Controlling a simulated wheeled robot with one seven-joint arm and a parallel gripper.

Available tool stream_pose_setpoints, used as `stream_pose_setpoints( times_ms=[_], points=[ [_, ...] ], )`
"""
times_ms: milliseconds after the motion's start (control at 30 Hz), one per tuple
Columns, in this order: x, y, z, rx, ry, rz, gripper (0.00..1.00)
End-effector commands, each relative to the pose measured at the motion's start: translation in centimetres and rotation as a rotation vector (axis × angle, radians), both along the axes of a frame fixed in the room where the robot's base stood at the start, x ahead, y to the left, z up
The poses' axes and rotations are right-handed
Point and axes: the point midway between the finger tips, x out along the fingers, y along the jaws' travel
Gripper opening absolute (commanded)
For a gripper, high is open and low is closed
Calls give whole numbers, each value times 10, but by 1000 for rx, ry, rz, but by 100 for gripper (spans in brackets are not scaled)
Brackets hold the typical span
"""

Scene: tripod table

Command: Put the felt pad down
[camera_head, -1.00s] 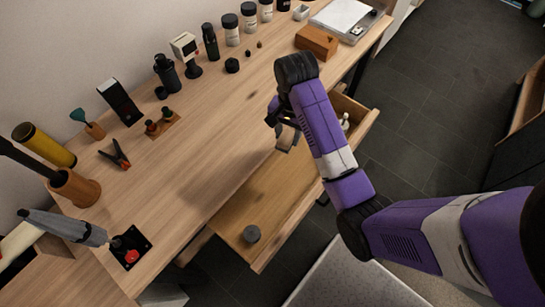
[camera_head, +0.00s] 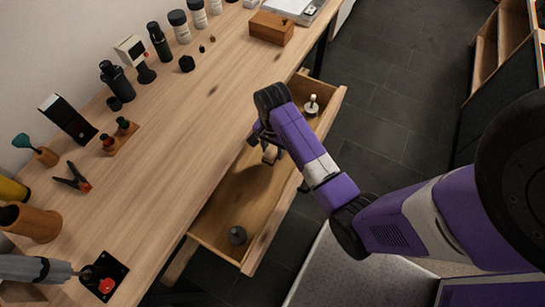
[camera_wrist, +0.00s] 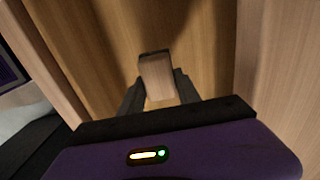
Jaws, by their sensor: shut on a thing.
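My gripper (camera_wrist: 160,88) is shut on a small tan block-like piece with a dark edge, which I take to be the felt pad (camera_wrist: 156,78). In the head view my gripper (camera_head: 268,150) is over the open wooden drawer, and the pad (camera_head: 270,156) shows only as a small piece below the dark fingers. In the wrist view the pad stands between the fingertips, with the wooden drawer behind it. I cannot tell how high it is above the drawer floor.
The open drawer (camera_head: 215,222) holds a dark grey round piece (camera_head: 238,235) near its front end and a small white-topped piece (camera_head: 312,105) at its far end. The wooden table (camera_head: 165,165) carries bottles, a clamp (camera_head: 73,177) and a wooden box (camera_head: 271,28). The drawer floor between is mostly clear.

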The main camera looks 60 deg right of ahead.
Motion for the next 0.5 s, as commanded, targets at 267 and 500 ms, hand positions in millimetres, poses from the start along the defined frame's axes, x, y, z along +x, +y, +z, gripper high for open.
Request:
stream_pose_setpoints(
  times_ms=[267, 500],
  points=[
    [-1, 0, -26, 1, 2, 0, 1],
    [0, 0, -51, 0, -1, 0, 1]
  ],
)
